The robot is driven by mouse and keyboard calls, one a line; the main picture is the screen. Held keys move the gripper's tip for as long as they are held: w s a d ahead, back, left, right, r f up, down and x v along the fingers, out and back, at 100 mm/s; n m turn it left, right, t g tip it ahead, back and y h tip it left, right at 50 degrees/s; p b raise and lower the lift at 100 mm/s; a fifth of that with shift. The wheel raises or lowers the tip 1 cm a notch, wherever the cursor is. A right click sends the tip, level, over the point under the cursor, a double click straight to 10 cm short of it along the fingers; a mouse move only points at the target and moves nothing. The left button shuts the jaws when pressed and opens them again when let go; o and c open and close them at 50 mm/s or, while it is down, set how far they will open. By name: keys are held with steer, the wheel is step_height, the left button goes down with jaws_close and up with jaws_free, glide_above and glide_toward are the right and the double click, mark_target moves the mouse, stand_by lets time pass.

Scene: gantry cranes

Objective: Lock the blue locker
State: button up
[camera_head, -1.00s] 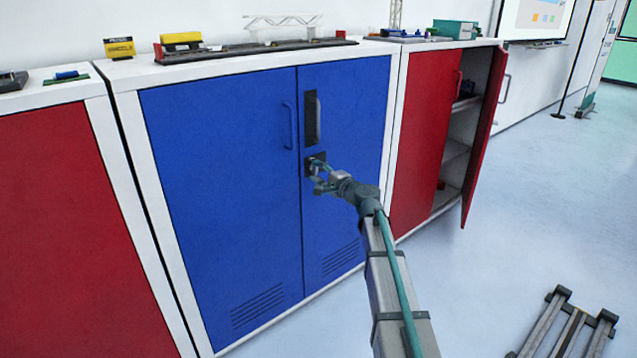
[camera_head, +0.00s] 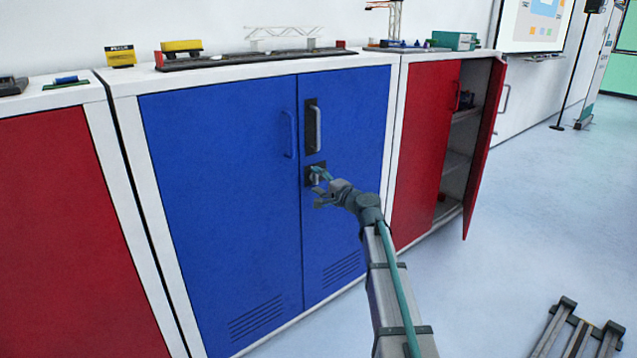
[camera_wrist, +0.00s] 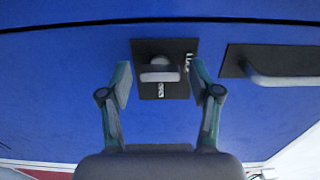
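The blue locker (camera_head: 225,200) stands in the middle of the head view with both doors shut. Its right door has a dark plate with a lock knob (camera_wrist: 159,75), below a grey handle (camera_head: 313,125). The plate carries two small, blurred white labels. In the wrist view the knob's grey bar lies across the picture, between my two fingers. My gripper (camera_head: 321,187) is open in front of the lock. In the wrist view a gap shows on each side between the fingers and the knob. I cannot tell how deep the fingertips reach around it.
A red locker (camera_head: 70,230) stands to the left. Another red locker (camera_head: 425,150) on the right has its right door (camera_head: 486,140) swung open. Model trains and a bridge (camera_head: 285,38) sit on top. A grey metal frame (camera_head: 575,330) lies at lower right. The floor between is free.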

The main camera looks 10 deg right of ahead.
steer(key=shift+s, duration=0.1)
steer(key=v, duration=1.2)
